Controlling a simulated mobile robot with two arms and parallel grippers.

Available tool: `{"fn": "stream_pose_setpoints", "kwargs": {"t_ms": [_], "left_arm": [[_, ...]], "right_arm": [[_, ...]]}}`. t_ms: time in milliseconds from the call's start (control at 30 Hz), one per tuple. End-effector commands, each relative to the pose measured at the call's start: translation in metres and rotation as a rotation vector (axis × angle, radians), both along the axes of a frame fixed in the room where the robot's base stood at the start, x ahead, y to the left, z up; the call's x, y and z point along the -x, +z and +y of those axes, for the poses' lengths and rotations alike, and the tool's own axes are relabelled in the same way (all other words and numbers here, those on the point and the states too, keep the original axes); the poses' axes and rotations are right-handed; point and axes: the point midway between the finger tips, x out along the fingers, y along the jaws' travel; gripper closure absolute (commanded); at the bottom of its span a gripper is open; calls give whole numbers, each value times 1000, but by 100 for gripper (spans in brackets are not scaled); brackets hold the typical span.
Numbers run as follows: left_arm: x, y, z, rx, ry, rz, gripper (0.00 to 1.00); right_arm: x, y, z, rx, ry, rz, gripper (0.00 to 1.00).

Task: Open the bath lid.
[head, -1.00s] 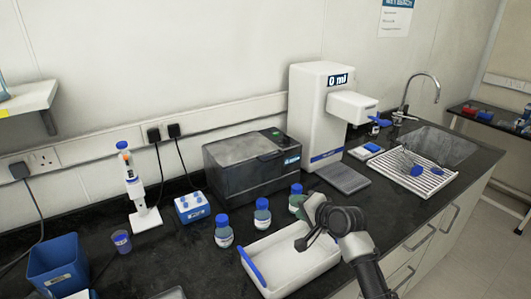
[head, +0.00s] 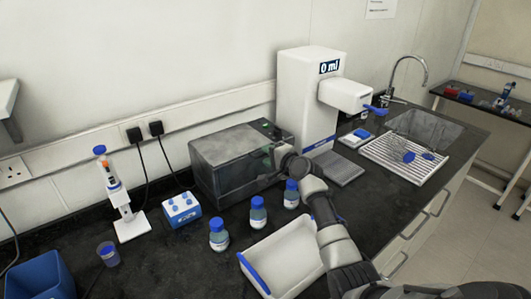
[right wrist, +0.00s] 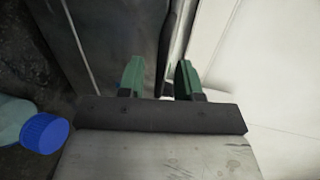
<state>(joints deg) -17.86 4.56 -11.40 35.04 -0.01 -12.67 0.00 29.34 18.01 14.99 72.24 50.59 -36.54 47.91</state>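The bath (head: 222,172) is a dark grey box on the bench with a smoky, see-through lid (head: 228,143), which looks closed. My right gripper (head: 281,155) is at the right end of the bath's front, near its upper edge. In the right wrist view its two green fingers (right wrist: 158,78) stand apart. The bath's grey side (right wrist: 105,45) lies ahead and to the left, and a dark narrow edge shows between and beyond the fingers. I cannot tell whether the fingers touch the lid. My left gripper is out of view.
The white dispenser (head: 301,92) stands just right of the bath. Blue-capped bottles (head: 258,215) and a white tray (head: 284,256) are in front. A blue tube rack (head: 181,211) and a pipette stand (head: 131,226) are left. Bare bench lies between rack and bottles.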

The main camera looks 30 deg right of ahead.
Motion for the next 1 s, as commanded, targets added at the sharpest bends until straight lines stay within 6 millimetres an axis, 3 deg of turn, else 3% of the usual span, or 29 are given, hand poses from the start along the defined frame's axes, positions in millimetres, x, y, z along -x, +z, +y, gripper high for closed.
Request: {"fn": "stream_pose_setpoints", "kwargs": {"t_ms": [200, 500, 533, 733, 1000], "left_arm": [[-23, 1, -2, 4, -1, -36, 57], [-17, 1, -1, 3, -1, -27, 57], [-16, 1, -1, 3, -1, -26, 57], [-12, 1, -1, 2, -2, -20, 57], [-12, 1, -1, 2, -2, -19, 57]], "right_arm": [[-16, -4, 1, -1, 0, 0, 66], [-18, -4, 2, 0, 0, 0, 66], [-18, -4, 2, 0, 0, 0, 67], [-18, -4, 2, 0, 0, 0, 98], [-18, -5, 2, 0, 0, 1, 100]]}}
